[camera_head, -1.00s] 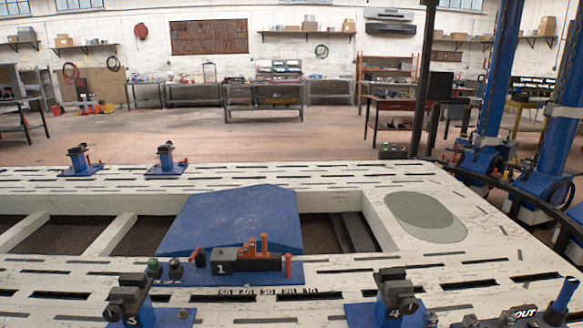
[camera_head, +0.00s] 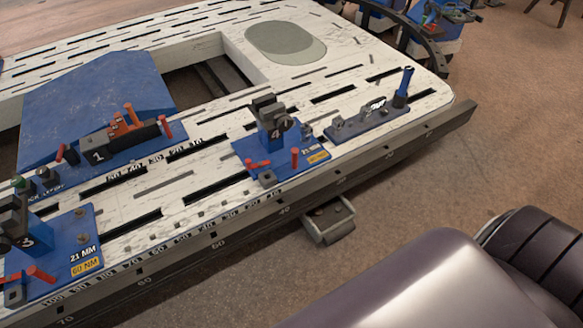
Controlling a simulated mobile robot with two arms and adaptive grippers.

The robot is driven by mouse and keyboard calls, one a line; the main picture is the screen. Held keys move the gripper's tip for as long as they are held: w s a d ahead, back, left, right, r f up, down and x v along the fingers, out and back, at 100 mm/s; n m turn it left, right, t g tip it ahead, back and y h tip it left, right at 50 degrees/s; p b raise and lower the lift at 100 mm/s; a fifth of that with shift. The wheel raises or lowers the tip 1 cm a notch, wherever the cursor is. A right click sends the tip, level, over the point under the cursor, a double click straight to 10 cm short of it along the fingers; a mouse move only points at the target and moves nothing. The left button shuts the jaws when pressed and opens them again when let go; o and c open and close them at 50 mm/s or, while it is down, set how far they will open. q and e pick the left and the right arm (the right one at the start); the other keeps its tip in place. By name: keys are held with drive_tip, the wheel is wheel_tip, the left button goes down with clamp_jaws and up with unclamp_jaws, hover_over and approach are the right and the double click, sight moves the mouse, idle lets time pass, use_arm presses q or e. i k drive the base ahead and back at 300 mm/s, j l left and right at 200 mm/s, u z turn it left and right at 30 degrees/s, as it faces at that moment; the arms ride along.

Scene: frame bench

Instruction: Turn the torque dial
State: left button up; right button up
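A dark plate (camera_head: 368,123) lies near the bench's right front corner, with small grey fittings and a partly readable white label. A blue-handled tool (camera_head: 404,84) stands tilted at its right end. Clamp station 4 (camera_head: 272,131) stands to its left on a blue base with red pins. I cannot tell for certain which part is the torque dial; no dial markings are readable. Neither of my grippers is in view.
The white slotted frame bench (camera_head: 190,187) carries unit 1 (camera_head: 108,147) and clamp station 3 (camera_head: 27,238). A ruler rail (camera_head: 250,219) runs along its front edge. A metal bracket (camera_head: 328,221) juts below.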

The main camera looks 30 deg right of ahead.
sight(384, 112)
drive_tip(key=z, duration=1.6)
